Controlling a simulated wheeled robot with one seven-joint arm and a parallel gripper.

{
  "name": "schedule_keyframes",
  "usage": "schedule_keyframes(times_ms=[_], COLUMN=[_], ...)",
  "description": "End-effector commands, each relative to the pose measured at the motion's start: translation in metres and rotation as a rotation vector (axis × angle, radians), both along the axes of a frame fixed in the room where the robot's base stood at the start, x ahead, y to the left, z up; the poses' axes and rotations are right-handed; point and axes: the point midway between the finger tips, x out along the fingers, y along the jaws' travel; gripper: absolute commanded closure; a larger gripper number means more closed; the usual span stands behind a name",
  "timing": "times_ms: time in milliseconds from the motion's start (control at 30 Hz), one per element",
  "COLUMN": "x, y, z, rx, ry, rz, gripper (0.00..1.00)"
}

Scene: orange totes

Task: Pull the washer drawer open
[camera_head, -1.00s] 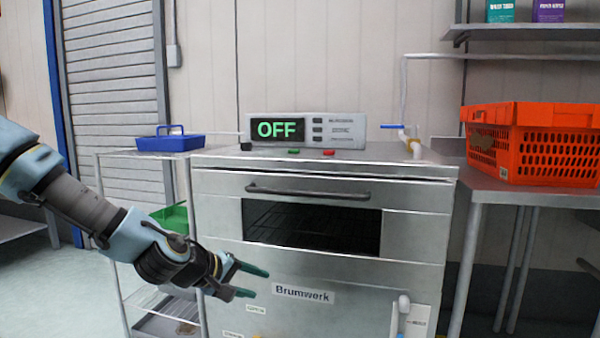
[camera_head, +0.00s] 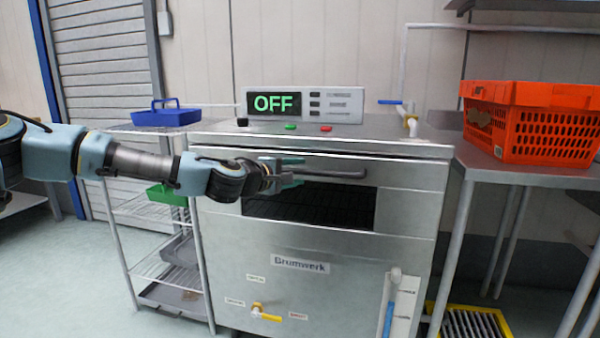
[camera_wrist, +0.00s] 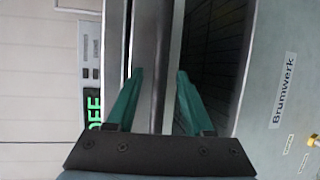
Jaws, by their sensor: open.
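The washer (camera_head: 330,285) is a steel cabinet labelled Brumwerk. Its drawer front (camera_head: 405,180) has a wide dark window, and a thin dark line shows under the worktop above it. A grey horizontal handle (camera_head: 335,173) runs above the window. My gripper (camera_head: 292,170) is at the handle's left part and hides that end. In the wrist view the open green fingers (camera_wrist: 158,100) lie on either side of a grey bar (camera_wrist: 150,75), which appears to be the handle. The fingers stand apart from each other; contact with the bar is not clear.
A control box (camera_head: 303,104) reading OFF stands on the worktop. An orange tote (camera_head: 540,135) sits on the right table. A yellow-edged floor grate (camera_head: 470,322) lies at lower right.

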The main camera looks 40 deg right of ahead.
Motion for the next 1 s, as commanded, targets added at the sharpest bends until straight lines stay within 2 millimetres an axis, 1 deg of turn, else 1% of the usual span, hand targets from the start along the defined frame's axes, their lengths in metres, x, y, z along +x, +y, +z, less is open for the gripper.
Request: schedule_keyframes(times_ms=[67,200,467,933,1000], x=[0.0009,0.0021,0.0024,0.0023,0.0023], y=[-0.0084,-0.0148,-0.0155,-0.0152,-0.0152], z=[-0.0015,-0.0030,-0.0032,-0.0032,-0.0033], rx=[0.000,0.001,0.001,0.001,0.001], ry=[0.001,0.001,0.001,0.000,0.000], rz=[-0.001,-0.001,-0.001,-0.001,-0.001], gripper=[0.48,0.48,0.48,1.00,1.00])
